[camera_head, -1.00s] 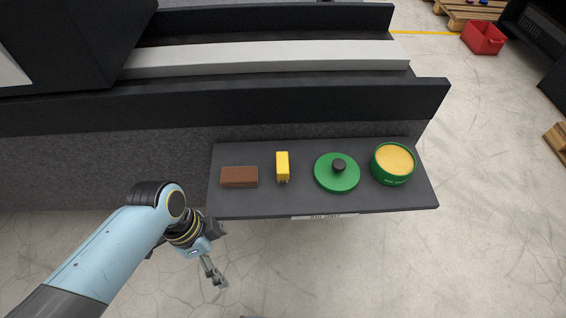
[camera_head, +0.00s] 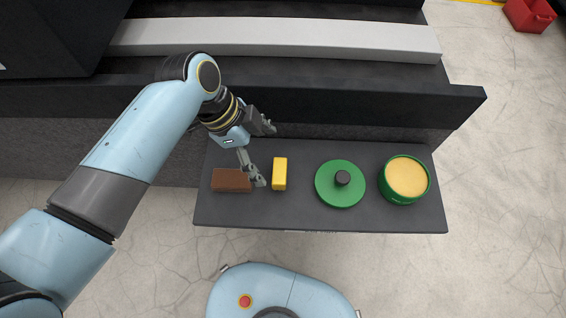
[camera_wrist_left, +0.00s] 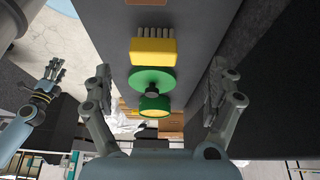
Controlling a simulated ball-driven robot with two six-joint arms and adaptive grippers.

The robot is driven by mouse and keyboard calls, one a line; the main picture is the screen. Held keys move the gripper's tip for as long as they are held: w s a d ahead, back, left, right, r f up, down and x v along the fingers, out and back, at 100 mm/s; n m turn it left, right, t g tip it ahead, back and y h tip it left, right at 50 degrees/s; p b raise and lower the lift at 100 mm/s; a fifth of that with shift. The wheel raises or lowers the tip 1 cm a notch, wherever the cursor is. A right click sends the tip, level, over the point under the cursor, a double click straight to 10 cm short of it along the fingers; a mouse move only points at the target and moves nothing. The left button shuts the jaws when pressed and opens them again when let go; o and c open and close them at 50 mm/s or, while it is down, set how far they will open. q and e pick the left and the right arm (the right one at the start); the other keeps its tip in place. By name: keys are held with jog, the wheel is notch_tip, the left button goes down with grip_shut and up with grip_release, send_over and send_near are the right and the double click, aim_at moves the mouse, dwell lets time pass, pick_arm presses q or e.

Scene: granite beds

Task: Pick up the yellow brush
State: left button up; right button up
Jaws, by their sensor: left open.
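The yellow brush (camera_head: 280,174) lies on the dark grey shelf (camera_head: 320,219), between a brown block and a green lid. In the left wrist view the brush (camera_wrist_left: 153,52) shows its pale bristles towards the top. My left gripper (camera_head: 266,156) is open and empty just left of the brush in the head view, above the shelf. In the left wrist view its fingers (camera_wrist_left: 160,88) are spread wide, with the brush beyond them. My right gripper (camera_wrist_left: 47,84) shows at the left of the wrist view; its jaw state is unclear.
The brown block (camera_head: 231,180) lies close left of the brush. The green lid (camera_head: 340,184) with a black knob and the green tin (camera_head: 404,180) with a yellowish top stand to its right. A dark machine bed (camera_head: 330,99) rises behind the shelf.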

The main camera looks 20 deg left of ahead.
aim_at(276, 170)
pick_arm(q)
jog(key=x, duration=0.3)
jog(key=shift+s+d+f+b, duration=0.15)
jog(key=shift+f+b, duration=0.05)
jog(key=shift+b, duration=0.1)
jog(key=x, duration=0.4)
jog(key=shift+s+d+f+b, duration=0.15)
jog(key=shift+s+d+b, duration=0.05)
jog(key=shift+d+b, duration=0.2)
jog(key=shift+d+f, duration=0.15)
jog(key=shift+f, duration=0.25)
jog(key=shift+r, duration=0.1)
jog(key=c, duration=1.2)
pick_arm(e)
jog(key=shift+s+f, duration=0.9)
jog(key=shift+s, duration=0.1)
pick_arm(q)
jog(key=shift+c, duration=0.2)
